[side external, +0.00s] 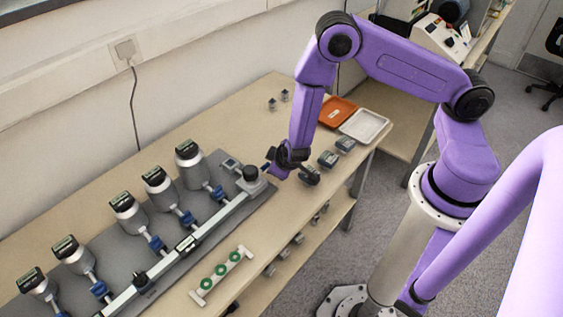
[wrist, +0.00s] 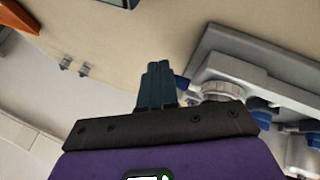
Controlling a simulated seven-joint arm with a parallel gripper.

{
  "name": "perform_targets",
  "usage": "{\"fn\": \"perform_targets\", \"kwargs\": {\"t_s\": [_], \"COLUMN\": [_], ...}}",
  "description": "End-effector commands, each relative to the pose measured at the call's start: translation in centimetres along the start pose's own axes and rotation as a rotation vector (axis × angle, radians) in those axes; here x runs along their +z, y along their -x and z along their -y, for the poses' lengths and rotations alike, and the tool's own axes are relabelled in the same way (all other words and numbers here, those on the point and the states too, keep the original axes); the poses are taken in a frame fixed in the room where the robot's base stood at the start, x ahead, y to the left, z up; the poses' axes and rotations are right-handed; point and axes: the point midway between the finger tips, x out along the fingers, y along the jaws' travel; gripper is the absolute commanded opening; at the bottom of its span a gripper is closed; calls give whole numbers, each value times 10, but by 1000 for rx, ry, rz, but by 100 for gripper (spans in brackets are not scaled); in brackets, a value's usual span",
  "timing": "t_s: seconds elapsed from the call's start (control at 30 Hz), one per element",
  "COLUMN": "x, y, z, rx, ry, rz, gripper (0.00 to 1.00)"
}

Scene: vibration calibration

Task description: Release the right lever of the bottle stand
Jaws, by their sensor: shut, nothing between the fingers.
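The bottle stand is a long grey base (side external: 213,225) with a pale rail (side external: 215,219) along its front. Several grey bottle-like units with dark tops stand behind the rail, the rightmost one (side external: 191,170) nearest my arm. Blue clamps sit between the units and the rail. A dark round knob (side external: 250,172) stands on the block at the rail's right end; I cannot tell if it is the right lever. My gripper (side external: 268,168) is just right of this block, shut and empty. In the wrist view its dark blue fingers (wrist: 155,72) are together, with part of the stand (wrist: 245,62) to their right.
An orange tray (side external: 337,112) and a white tray (side external: 363,125) lie at the table's far right. Small grey blocks (side external: 328,159) sit near the front edge. A white rack with green rings (side external: 221,270) lies in front of the stand. The wall runs behind.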

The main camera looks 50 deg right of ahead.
Motion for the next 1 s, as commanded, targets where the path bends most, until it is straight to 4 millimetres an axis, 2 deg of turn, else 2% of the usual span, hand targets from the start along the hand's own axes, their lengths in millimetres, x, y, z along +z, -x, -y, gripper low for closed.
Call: {"fn": "perform_targets", "kwargs": {"t_s": [0.03, 0.13, 0.33, 0.7, 1.0], "x": [-4, 4, 36, 45, 52], "y": [0, 4, 24, 75, 98], "z": [-2, 0, 7, -32, -50], "rx": [4, 3, 1, -1, 0], "ry": [-7, -4, 6, -1, 0], "rz": [-11, -10, -3, -4, -1], "gripper": [0, 0, 0, 0, 0]}}
